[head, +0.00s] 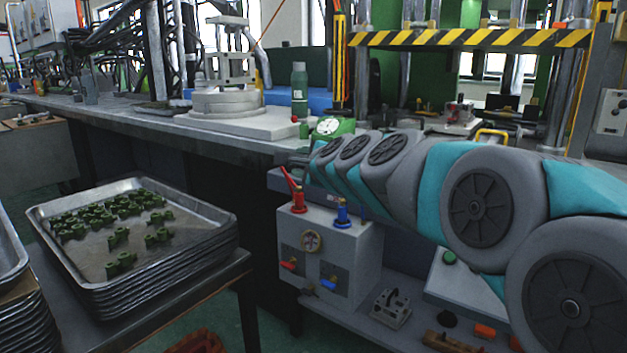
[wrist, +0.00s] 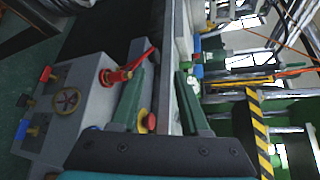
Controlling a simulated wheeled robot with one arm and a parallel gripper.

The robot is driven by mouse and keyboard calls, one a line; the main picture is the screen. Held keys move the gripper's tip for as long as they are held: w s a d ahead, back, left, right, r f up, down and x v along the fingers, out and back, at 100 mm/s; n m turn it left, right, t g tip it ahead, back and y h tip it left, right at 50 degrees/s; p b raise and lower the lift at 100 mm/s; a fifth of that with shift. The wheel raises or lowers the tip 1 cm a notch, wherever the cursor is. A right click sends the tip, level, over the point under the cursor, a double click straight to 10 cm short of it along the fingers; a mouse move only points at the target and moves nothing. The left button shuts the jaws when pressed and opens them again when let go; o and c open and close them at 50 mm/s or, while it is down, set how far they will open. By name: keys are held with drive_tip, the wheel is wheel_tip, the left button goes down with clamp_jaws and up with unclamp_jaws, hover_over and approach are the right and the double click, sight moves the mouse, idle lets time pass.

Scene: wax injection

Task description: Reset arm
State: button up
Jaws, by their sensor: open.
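My arm (head: 440,190) reaches in from the right of the head view and points left toward the workbench edge, above the grey valve box. Its gripper end is small and mostly hidden behind my arm's links there. In the wrist view my gripper (wrist: 162,82) is open, with its two green-grey fingers apart and nothing between them. The grey valve box (head: 340,245) stands below my arm, with a red valve (head: 299,201) and a blue valve (head: 342,215) on top. In the wrist view the box (wrist: 85,75) lies left of the fingers.
A stack of metal trays (head: 150,275) holds several green parts at the left. The workbench (head: 150,118) carries a green bottle (head: 299,88) and a round grey stand (head: 228,103). A press with a yellow-black striped bar (head: 470,38) stands behind my arm.

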drive_tip(key=s+d+f+n+g+h, duration=0.15)
drive_tip(key=s+f+n+g, duration=0.35)
drive_tip(key=s+f, duration=0.55)
drive_tip(key=s+d+f+n+g, duration=0.3)
drive_tip(key=s+f+n, duration=0.3)
drive_tip(key=s+f, duration=0.45)
drive_tip(key=s+d+f+n+g+h, duration=0.1)
drive_tip(key=s+d+f+n+g, duration=0.1)
drive_tip(key=s, duration=0.7)
drive_tip(key=s+d+f+n+g+h, duration=0.1)
drive_tip(key=s+d+f+n+g, duration=0.1)
drive_tip(key=s+d, duration=0.4)
drive_tip(key=s+d+f+n+g+h, duration=0.2)
drive_tip(key=s+d+f, duration=0.3)
drive_tip(key=s, duration=0.6)
drive_tip(key=shift+s+g, duration=0.3)
drive_tip(key=shift+g, duration=0.6)
